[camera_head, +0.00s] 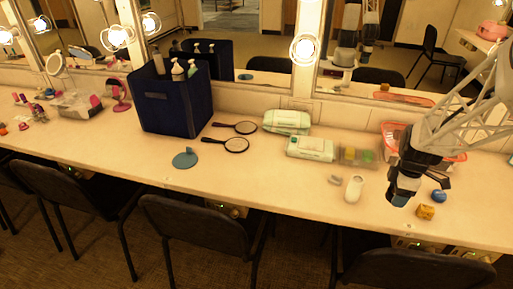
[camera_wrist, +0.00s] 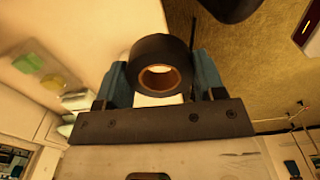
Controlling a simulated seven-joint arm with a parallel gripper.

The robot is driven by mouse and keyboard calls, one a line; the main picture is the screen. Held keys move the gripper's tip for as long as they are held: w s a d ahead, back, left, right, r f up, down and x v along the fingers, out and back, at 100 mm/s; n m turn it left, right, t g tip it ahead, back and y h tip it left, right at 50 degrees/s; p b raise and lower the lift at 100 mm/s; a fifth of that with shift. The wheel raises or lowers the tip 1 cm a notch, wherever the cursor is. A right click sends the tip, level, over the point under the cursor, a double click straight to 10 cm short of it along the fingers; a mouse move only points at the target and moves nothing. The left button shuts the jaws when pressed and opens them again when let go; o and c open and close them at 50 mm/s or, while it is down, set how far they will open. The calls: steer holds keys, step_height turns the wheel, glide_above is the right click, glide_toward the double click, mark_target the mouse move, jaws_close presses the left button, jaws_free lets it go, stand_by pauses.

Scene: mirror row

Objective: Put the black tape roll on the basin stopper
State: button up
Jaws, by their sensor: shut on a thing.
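The black tape roll (camera_wrist: 160,48) is between the two blue fingers of my gripper (camera_wrist: 160,78), shut on its sides, with its brown core facing the wrist camera. In the head view my gripper (camera_head: 401,194) is over the front right part of the counter, near its front edge. The roll is hard to tell from the dark gripper there. The basin stopper looks to be the flat teal disc with a small knob (camera_head: 185,159), lying on the counter left of centre, far to the left of my gripper. Nothing lies on it.
A navy bin (camera_head: 172,103) with bottles stands behind the disc. Two hand mirrors (camera_head: 236,145), wipes packs (camera_head: 310,150), a white bottle (camera_head: 353,188) and a small grey item (camera_head: 335,179) lie between. A yellow block (camera_head: 425,212) and blue item (camera_head: 439,196) are right of my gripper. Chairs line the front.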

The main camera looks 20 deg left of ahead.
step_height(320, 180, up, 3)
steer(key=shift+a+f, duration=0.1)
steer(key=shift+f, duration=0.05)
steer(key=w+a+n, duration=0.3)
steer(key=w+a, duration=0.1)
steer(key=a, duration=0.9)
steer(key=w+a+n, duration=0.3)
steer(key=a, duration=0.9)
steer(key=w+a+n, duration=0.3)
steer(key=w+a, duration=0.1)
steer(key=a, duration=0.9)
steer(key=s+a+n, duration=0.2)
steer(key=s+a, duration=0.1)
steer(key=a, duration=0.7)
steer(key=s+a+n, duration=0.3)
steer(key=a, duration=0.7)
steer(key=s+a+n, duration=0.2)
steer(key=s+a, duration=0.1)
steer(key=a, duration=0.7)
steer(key=f, duration=1)
steer(key=shift+w+d+f, duration=0.15)
steer(key=shift+d+f, duration=0.05)
steer(key=shift+d, duration=0.05)
steer(key=shift+f, duration=0.45)
